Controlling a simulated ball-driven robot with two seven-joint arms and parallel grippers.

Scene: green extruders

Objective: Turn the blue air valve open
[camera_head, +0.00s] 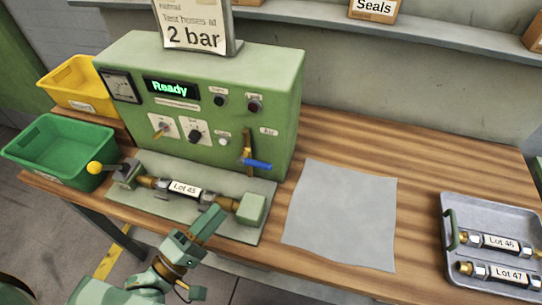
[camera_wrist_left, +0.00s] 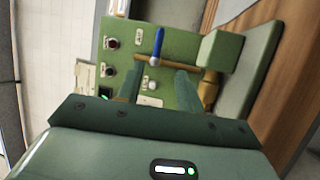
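The blue valve handle (camera_head: 257,164) is on the front of the green test machine (camera_head: 200,105), under the "Air" label. It also shows in the left wrist view (camera_wrist_left: 158,42), sticking out crosswise to its brass pipe (camera_wrist_left: 180,64). My left gripper (camera_head: 210,220) is in front of the machine, low and left of the handle, near the hose fixture's front edge. In the left wrist view its two fingers (camera_wrist_left: 158,84) stand apart with nothing between them, aimed toward the valve without touching it. My right gripper is not in view.
A hose marked Lot 45 (camera_head: 185,188) lies in the fixture (camera_head: 240,230) below the valve, between end blocks. A yellow-knobbed lever (camera_head: 95,168) is at its left. A grey mat (camera_head: 340,215) lies clear to the right. A tray (camera_head: 450,205) holds more hoses. The display reads "Ready".

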